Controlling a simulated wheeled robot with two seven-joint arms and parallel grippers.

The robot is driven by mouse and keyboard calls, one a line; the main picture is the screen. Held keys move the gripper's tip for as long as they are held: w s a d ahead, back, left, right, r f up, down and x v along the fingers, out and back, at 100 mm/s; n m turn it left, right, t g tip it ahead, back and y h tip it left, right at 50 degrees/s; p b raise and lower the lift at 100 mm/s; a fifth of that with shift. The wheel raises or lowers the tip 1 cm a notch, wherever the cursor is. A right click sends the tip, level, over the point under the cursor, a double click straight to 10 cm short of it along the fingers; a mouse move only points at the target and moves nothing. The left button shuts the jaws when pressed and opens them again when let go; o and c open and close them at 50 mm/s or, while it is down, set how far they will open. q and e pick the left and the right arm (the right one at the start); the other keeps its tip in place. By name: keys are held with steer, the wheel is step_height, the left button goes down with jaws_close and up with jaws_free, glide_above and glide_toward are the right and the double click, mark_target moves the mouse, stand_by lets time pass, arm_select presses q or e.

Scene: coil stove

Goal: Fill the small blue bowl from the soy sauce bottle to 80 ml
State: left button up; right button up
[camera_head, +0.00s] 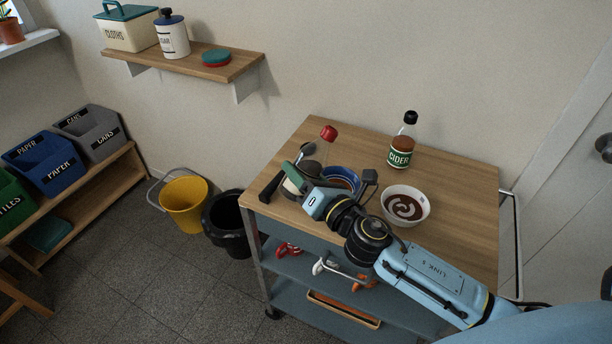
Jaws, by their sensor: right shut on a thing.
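A small blue bowl (344,174) sits on the wooden cart top, partly hidden by my right gripper and wrist. My right gripper (304,186) reaches in from the lower right, just left of the blue bowl. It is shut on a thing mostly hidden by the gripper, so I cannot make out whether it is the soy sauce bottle. A red cap (328,133) shows behind it, near the back edge of the cart top. The liquid level in the blue bowl cannot be read. My left gripper is not in view.
A white bowl with brown-and-white contents (390,213) stands right of my wrist. A cider bottle (401,155) stands upright behind it. A black handle (270,187) lies at the left edge. The cart top (455,190) is clear at the right. Yellow (184,207) and black bins stand left.

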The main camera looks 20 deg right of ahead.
steer(key=a+r+m, duration=0.1)
steer(key=r+m, duration=0.1)
steer(key=m, duration=0.1)
steer(key=shift+s+a, duration=0.1)
steer(key=shift+a, duration=0.3)
steer(key=r+m, duration=0.1)
steer(key=a+r+m, duration=0.1)
steer(key=shift+s+r+m+t+p, duration=0.1)
steer(key=shift+r+m+t+p, duration=0.05)
steer(key=shift+m+t+p, duration=0.2)
steer(key=r+m+p, duration=0.1)
steer(key=r+m, duration=0.1)
steer(key=r+m+p, duration=0.1)
steer(key=shift+a+h+p, duration=0.3)
steer(key=shift+p, duration=0.05)
steer(key=shift+r+m+p, duration=0.3)
steer(key=shift+m+p, duration=0.05)
steer(key=shift+m, duration=0.3)
steer(key=shift+r, duration=0.25)
